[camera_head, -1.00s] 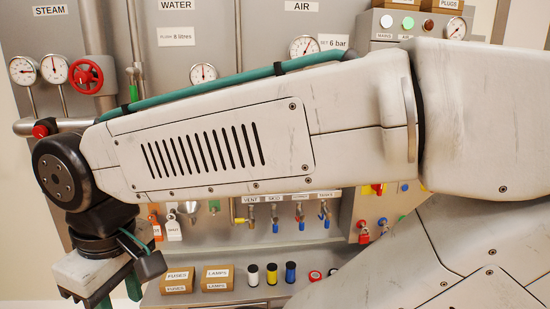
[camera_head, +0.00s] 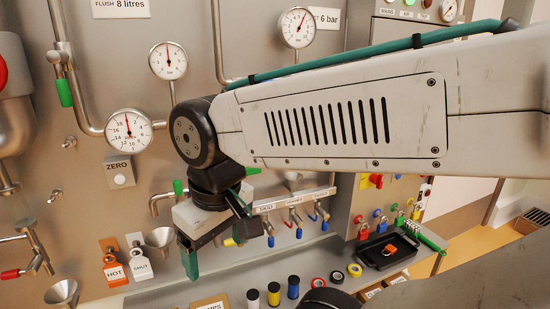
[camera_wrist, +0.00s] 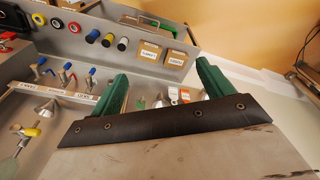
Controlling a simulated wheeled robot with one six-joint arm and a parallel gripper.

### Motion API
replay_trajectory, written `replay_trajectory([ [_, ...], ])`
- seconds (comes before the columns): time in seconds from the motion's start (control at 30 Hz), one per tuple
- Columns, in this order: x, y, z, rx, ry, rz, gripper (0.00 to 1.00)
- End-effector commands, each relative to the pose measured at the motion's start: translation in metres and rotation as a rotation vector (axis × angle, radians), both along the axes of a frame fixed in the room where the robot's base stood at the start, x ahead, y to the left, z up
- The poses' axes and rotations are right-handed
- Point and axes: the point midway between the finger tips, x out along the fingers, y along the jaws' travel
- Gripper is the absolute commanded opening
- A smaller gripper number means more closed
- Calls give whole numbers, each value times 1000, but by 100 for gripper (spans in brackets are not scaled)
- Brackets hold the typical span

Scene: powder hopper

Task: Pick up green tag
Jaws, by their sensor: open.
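A small green tag (camera_wrist: 140,103) shows in the wrist view, between my two green fingers and close to the left one. It hangs on the panel beside a metal funnel and is partly cut off by my gripper's dark edge. In the head view I cannot make it out; my gripper covers that part of the panel. My gripper (camera_head: 216,256) points down in front of the panel, right of the hanging tags. Its jaws (camera_wrist: 162,74) are apart with nothing held between them. I cannot tell how far the tag is from the fingers.
An orange HOT tag (camera_head: 115,265) and a white SHUT tag (camera_head: 141,264) hang left of my gripper, with a funnel (camera_head: 158,239) beside them. Small valves (camera_head: 294,218) are to the right. Several coloured cylinders (camera_head: 273,294) and a black tray (camera_head: 387,250) are on the shelf.

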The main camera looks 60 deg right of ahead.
Motion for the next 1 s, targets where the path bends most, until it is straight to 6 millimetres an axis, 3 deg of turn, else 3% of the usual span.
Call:
replay_trajectory([
  [0.07,26,-22,-2,-41,-56,-75,84],
  [0.17,73,-72,-4,-123,-184,-207,84],
  [0.3,137,-169,-5,-242,-408,-372,84],
  [0.4,167,-234,-6,-290,-564,-434,84],
  [0.53,187,-297,-12,-299,-726,-466,84],
  [0.7,195,-338,-19,-266,-853,-469,84],
  [1.0,213,-356,-30,-246,-895,-463,84],
])
